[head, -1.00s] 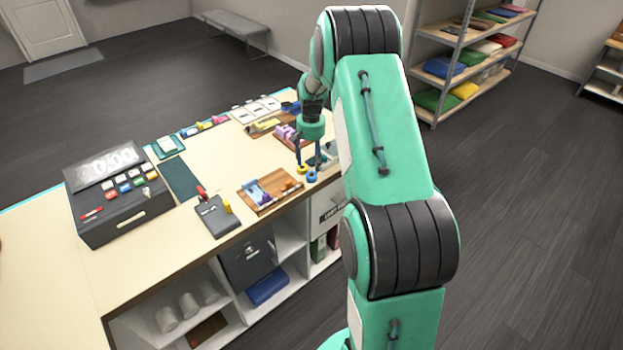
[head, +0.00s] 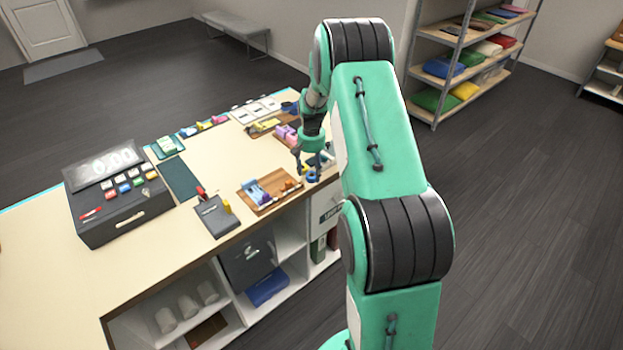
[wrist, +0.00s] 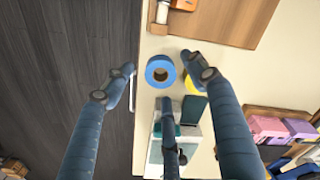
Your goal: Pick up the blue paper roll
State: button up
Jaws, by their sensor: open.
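The blue paper roll (wrist: 161,71) lies flat on the cream counter near its edge, its hole facing up in the wrist view. It also shows in the head view (head: 312,177), just below my gripper. A yellow roll (wrist: 190,84) lies right beside it, partly hidden behind a finger. My gripper (wrist: 158,84) is open, with one finger on each side of the blue roll in the picture. The left finger is over the counter edge and the right finger is over the yellow roll. Nothing is held between the fingers.
A wooden board (head: 272,190) with small items lies left of the rolls. A dark tablet-like holder (head: 216,217) and a cash register (head: 116,193) stand farther left. A tray with purple bundles (wrist: 285,129) is nearby.

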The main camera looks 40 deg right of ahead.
notch_tip(320, 180, down, 2)
jog(key=shift+f, duration=0.1)
dwell(0.5)
jog(key=c, duration=1.1)
